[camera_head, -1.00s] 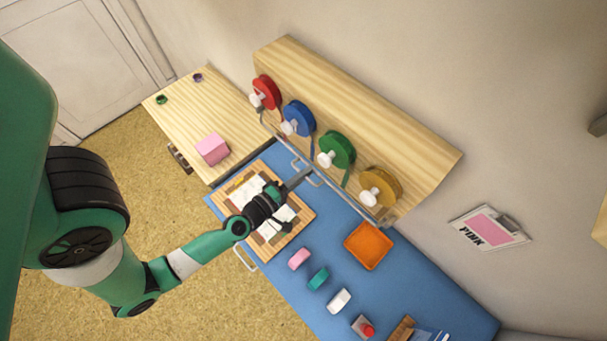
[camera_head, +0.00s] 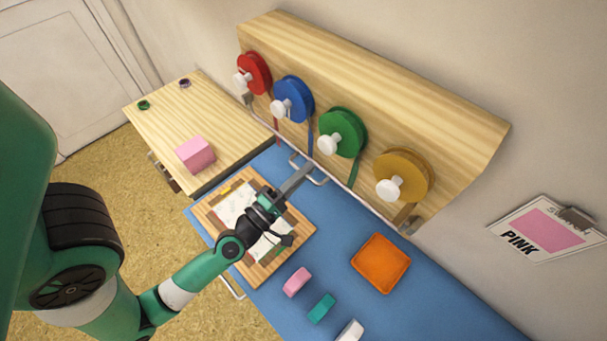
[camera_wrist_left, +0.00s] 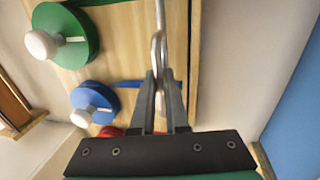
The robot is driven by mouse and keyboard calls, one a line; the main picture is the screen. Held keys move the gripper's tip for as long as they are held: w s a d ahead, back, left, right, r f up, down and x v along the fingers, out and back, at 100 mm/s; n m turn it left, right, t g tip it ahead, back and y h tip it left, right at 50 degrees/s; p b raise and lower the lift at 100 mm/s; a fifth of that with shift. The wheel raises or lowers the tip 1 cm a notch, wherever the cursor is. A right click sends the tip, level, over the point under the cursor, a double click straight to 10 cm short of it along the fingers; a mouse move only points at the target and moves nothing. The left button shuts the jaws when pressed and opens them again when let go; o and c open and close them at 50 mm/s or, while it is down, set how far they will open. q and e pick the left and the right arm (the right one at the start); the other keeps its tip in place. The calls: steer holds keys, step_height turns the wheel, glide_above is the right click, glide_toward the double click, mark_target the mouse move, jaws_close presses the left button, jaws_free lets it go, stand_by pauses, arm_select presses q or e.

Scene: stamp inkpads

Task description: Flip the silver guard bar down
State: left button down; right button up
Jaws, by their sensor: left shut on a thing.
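The silver guard bar (camera_head: 355,192) runs along the front of the wooden spool rack, past the white knobs of the spools, with a small loop handle near its middle. My left gripper (camera_head: 306,169) reaches over the blue table to this handle and is shut on it. In the left wrist view the fingers of my left gripper (camera_wrist_left: 162,85) close around the handle of the guard bar (camera_wrist_left: 158,48). The fingers hide part of the handle. My right gripper is not in view.
The wooden rack (camera_head: 450,125) carries red (camera_head: 256,72), blue (camera_head: 297,98), green (camera_head: 348,132) and yellow (camera_head: 408,172) ribbon spools. A wooden board (camera_head: 208,212) with paper lies under my left arm. An orange tray (camera_head: 381,263) and small coloured blocks sit on the blue table (camera_head: 338,235).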

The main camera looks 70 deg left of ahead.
arm_select(q)
steer(key=c, duration=0.9)
jaws_free()
steer(key=shift+w, duration=0.1)
steer(key=shift+c, duration=0.2)
steer(key=b+v, duration=0.2)
steer(key=v, duration=0.9)
steer(key=shift+s, duration=0.3)
steer(key=shift+d+f, duration=0.1)
steer(key=shift+f, duration=0.05)
